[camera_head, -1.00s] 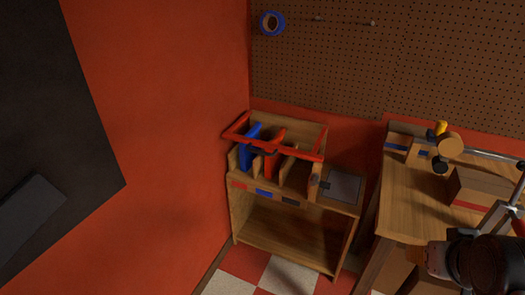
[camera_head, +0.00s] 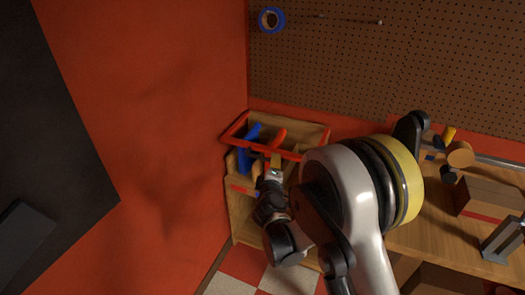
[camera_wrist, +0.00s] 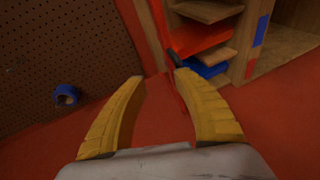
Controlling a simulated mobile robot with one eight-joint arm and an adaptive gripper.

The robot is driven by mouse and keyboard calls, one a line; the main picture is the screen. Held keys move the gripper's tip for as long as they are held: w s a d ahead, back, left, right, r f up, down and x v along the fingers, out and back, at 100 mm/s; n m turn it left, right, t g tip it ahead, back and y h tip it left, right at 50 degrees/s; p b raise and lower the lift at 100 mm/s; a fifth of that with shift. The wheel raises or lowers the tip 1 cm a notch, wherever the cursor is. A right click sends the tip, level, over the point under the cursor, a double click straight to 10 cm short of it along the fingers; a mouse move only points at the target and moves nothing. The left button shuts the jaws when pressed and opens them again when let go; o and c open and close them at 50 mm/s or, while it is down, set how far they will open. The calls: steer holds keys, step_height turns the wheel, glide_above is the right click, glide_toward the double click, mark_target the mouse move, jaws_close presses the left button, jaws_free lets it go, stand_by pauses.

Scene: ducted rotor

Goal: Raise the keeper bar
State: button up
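The keeper bar (camera_head: 245,146) is a red frame lying across the top of the wooden rack. Its black grip is hidden behind my gripper in the head view. My gripper (camera_head: 275,163) is at the front stretch of the bar. In the wrist view, my gripper's (camera_wrist: 159,77) two yellow fingers are apart with nothing clamped between them. The red bar (camera_wrist: 158,35) runs past the fingertips, and the black grip (camera_wrist: 175,59) shows close to the right fingertip. I cannot tell whether a finger touches it.
Blue (camera_head: 246,158) and orange (camera_head: 276,139) pieces stand in the rack (camera_head: 243,205) under the bar. A workbench (camera_head: 430,235) with boxes is at the right, partly behind my arm. A red wall (camera_head: 150,130) is close on the left. Blue tape (camera_head: 271,20) hangs on the pegboard.

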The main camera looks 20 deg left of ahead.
steer(key=n+y, duration=0.1)
steer(key=n, duration=0.1)
glide_toward(260, 158)
steer(key=b+x, duration=0.3)
steer(key=x, duration=0.7)
steer(key=shift+w+a+f, duration=0.2)
steer(key=shift+w+f, duration=0.05)
steer(key=shift+w, duration=0.05)
jaws_close()
